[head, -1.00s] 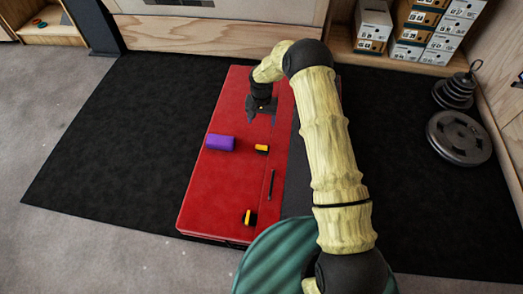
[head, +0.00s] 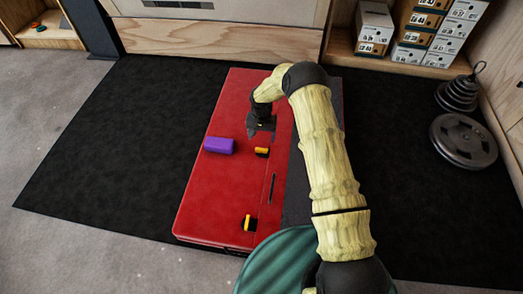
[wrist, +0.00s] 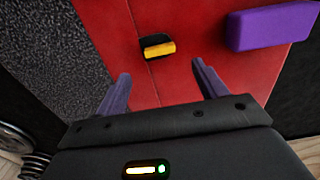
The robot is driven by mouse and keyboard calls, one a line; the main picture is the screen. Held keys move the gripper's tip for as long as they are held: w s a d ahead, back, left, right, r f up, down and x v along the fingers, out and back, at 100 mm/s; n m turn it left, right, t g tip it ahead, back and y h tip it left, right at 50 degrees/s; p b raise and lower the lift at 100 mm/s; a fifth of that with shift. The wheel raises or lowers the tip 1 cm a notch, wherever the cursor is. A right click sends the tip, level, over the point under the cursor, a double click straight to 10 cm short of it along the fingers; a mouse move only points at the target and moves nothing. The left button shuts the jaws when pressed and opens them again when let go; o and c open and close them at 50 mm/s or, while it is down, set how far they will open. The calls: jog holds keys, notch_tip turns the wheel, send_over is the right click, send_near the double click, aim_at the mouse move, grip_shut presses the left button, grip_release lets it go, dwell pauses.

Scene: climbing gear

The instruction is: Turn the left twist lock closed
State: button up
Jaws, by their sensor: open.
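A red case (head: 220,200) lies flat on the dark mat, with two black-and-yellow twist locks on its top near the right-hand seam. The far twist lock (head: 262,152) has its yellow bar lying across the picture; in the near twist lock (head: 249,222) the bar looks more upright. I cannot tell which one is the left. My gripper (head: 262,136) is open and empty, above the case just beyond the far lock, pointing down. In the wrist view that lock (wrist: 159,47) is seen ahead of and between the spread fingers (wrist: 163,86), apart from them.
A purple block (head: 219,146) lies on the case left of the far lock; it also shows in the wrist view (wrist: 273,25). A dark handle (head: 271,188) lies between the locks. Weight plates (head: 463,141) and shoe boxes (head: 375,28) are at the right and back.

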aim_at(262, 149)
notch_tip(262, 149, down, 8)
jog(key=b, duration=0.3)
jog(key=shift+b, duration=0.35)
jog(key=shift+c, duration=0.2)
jog(key=c, duration=0.9)
